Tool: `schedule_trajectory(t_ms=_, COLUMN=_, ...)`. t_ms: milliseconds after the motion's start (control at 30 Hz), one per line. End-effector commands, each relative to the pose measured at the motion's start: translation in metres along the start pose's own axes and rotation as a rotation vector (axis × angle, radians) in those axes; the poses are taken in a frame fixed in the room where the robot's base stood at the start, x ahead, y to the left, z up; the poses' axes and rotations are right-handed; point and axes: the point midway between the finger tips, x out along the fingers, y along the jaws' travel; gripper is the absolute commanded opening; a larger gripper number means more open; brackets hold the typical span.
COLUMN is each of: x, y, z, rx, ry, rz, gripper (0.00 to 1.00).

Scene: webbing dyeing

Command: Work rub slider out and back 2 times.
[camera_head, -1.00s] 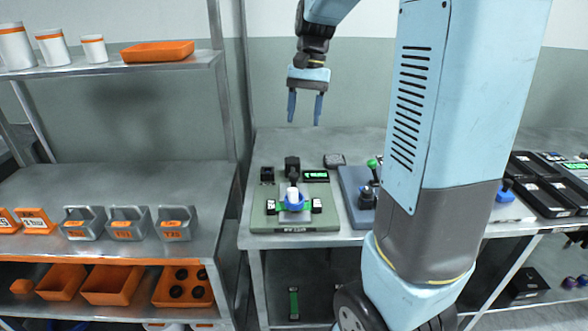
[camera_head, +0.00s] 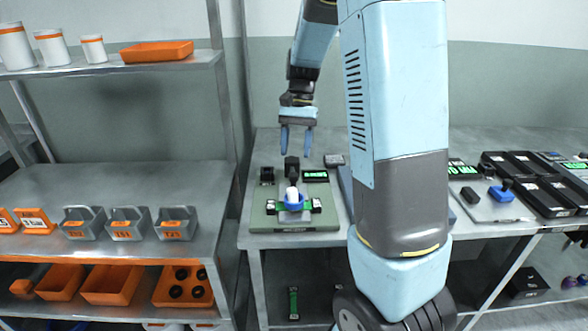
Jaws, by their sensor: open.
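My gripper (camera_head: 296,141) hangs from above with its two blue fingers pointing down, apart and empty. It is above and slightly behind a grey-green tester plate (camera_head: 262,217) on the workbench. On that plate a blue ring-shaped part with a white cylinder (camera_head: 292,195) in it sits over a green strip (camera_head: 306,206) held between dark end blocks. A black upright handle (camera_head: 292,167) stands just behind the white cylinder, below my fingertips. Which of these parts is the rub slider I cannot tell for certain. The gripper appears clear of all of them.
A black block (camera_head: 267,175) and a small green-lit display (camera_head: 315,176) stand at the plate's back. My arm hides the bench to the right. Black trays (camera_head: 520,180) lie farther right. A shelf with grey holders (camera_head: 175,222) and orange bins (camera_head: 112,285) is at left.

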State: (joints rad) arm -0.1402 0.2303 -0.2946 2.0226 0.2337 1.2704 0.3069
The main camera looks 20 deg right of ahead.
Motion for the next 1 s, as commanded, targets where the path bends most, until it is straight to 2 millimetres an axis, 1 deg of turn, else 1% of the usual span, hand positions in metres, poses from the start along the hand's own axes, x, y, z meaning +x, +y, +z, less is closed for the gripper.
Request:
schedule_trajectory(t_ms=33, x=0.010, y=0.001, z=0.001, rx=0.000, ry=-0.003, rz=0.002, gripper=0.54)
schedule_trajectory(t_ms=200, x=0.037, y=0.001, z=0.000, rx=0.001, ry=-0.002, rz=0.003, gripper=0.54)
schedule_trajectory(t_ms=400, x=0.057, y=0.000, z=0.001, rx=0.000, ry=-0.001, rz=0.001, gripper=0.54)
schedule_trajectory(t_ms=533, x=0.062, y=0.000, z=0.000, rx=0.000, ry=0.000, rz=0.001, gripper=0.54)
schedule_trajectory(t_ms=800, x=0.062, y=0.000, z=0.000, rx=-0.001, ry=0.000, rz=0.001, gripper=0.54)
schedule_trajectory(t_ms=867, x=0.062, y=0.000, z=0.000, rx=-0.001, ry=0.000, rz=0.001, gripper=0.50)
schedule_trajectory(t_ms=1000, x=0.062, y=0.000, z=0.001, rx=-0.001, ry=0.000, rz=0.001, gripper=0.36)
